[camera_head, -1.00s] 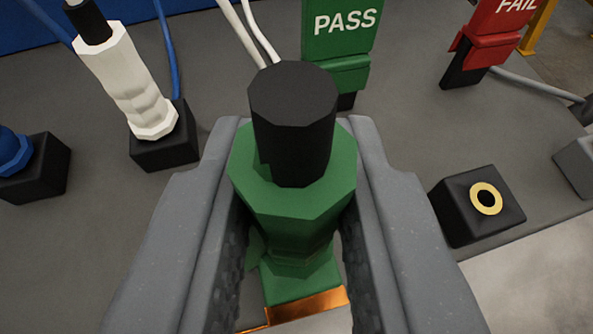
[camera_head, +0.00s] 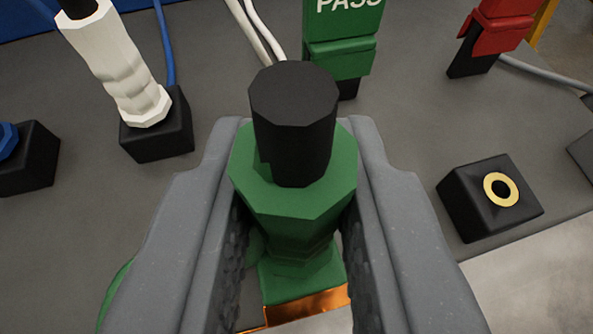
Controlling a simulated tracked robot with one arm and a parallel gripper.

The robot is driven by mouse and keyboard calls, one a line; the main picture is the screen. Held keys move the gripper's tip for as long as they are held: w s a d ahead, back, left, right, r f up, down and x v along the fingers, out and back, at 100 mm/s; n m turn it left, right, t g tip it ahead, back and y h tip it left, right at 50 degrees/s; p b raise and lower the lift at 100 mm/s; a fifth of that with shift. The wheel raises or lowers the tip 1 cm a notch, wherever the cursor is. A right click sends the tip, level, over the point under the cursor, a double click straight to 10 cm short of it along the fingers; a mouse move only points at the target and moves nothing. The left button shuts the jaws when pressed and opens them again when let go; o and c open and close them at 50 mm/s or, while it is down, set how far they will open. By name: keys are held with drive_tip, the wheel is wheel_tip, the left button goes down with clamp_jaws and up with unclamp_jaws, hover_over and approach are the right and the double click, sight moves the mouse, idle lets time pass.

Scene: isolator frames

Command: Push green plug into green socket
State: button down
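My gripper (camera_head: 296,180) is shut on the green plug (camera_head: 292,205), with a grey finger on each side of its green body. The plug's black end (camera_head: 293,125) faces the camera, and a copper-coloured part shows below its green body. A black block with a gold-ringed hole (camera_head: 490,198) sits to the right, apart from the plug. A curved green edge (camera_head: 117,290) shows at lower left beside the left finger; most of it is hidden, and I cannot tell whether it is the green socket.
A white plug (camera_head: 125,75) stands in a black block at upper left. A blue plug in another block is cut off at the left edge. A green PASS switch (camera_head: 340,58) and a red switch (camera_head: 496,32) stand behind. Grey surface lies bare between them.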

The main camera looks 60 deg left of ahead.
drive_tip(key=shift+f, duration=0.85)
drive_tip(key=c, duration=1.2)
unclamp_jaws()
drive_tip(key=v, duration=1.3)
drive_tip(key=shift+s+d, duration=0.25)
drive_tip(key=shift+d, duration=0.05)
drive_tip(key=shift+r, duration=0.1)
